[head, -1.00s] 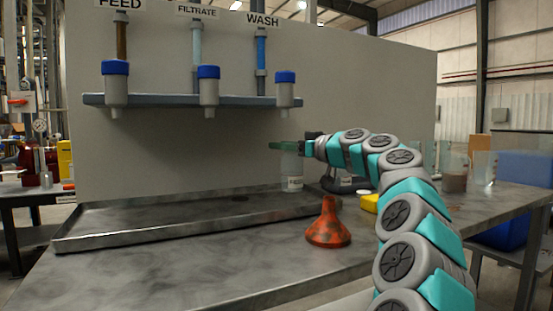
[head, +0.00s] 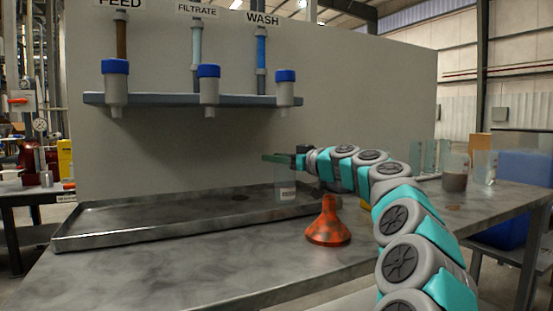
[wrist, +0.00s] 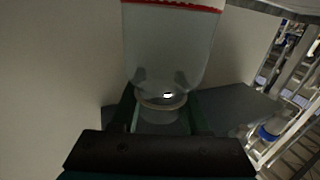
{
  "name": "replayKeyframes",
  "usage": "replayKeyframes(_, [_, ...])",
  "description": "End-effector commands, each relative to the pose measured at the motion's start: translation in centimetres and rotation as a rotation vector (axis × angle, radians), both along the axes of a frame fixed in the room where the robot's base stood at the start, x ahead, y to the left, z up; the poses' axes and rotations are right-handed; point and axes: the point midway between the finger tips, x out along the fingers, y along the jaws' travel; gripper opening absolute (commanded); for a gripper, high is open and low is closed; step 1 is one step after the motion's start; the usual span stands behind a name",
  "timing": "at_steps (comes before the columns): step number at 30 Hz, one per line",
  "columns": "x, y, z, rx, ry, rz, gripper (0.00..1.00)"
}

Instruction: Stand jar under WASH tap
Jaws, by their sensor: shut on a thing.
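The jar (head: 286,191) is pale and clear with a label, held upright at the right end of the metal tray (head: 150,234). I cannot tell whether its base touches the tray. My gripper (head: 277,158) is shut on its upper part. In the wrist view the jar (wrist: 168,45) shows between the fingers (wrist: 160,118), with a red band at the picture's top. The WASH tap (head: 285,91), a grey body with a blue cap, is on the wall shelf above the jar, its spout pointing down. The WASH sign (head: 263,18) is above it.
The FEED tap (head: 116,85) and FILTRATE tap (head: 209,88) are farther left on the shelf (head: 160,100). An orange, dark-spotted funnel-shaped thing (head: 328,225) stands in front of the tray, near my arm. A beaker of dark stuff (head: 455,172) stands at the right. The tray's left part is clear.

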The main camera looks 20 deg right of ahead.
Motion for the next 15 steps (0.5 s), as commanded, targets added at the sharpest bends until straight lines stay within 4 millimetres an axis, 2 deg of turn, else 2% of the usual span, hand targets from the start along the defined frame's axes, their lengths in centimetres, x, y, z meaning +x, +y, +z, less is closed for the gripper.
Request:
replayKeyframes(4, [0.00,0.00,-0.41,0.000,0.000,0.000,0.00])
replayKeyframes(5, [0.00,0.00,-0.25,0.000,0.000,0.000,0.49])
replayKeyframes(12, [-0.01,0.00,-0.20,0.000,0.000,0.000,0.75])
replayKeyframes(15, [-0.01,0.00,-0.20,0.000,0.000,0.000,0.75])
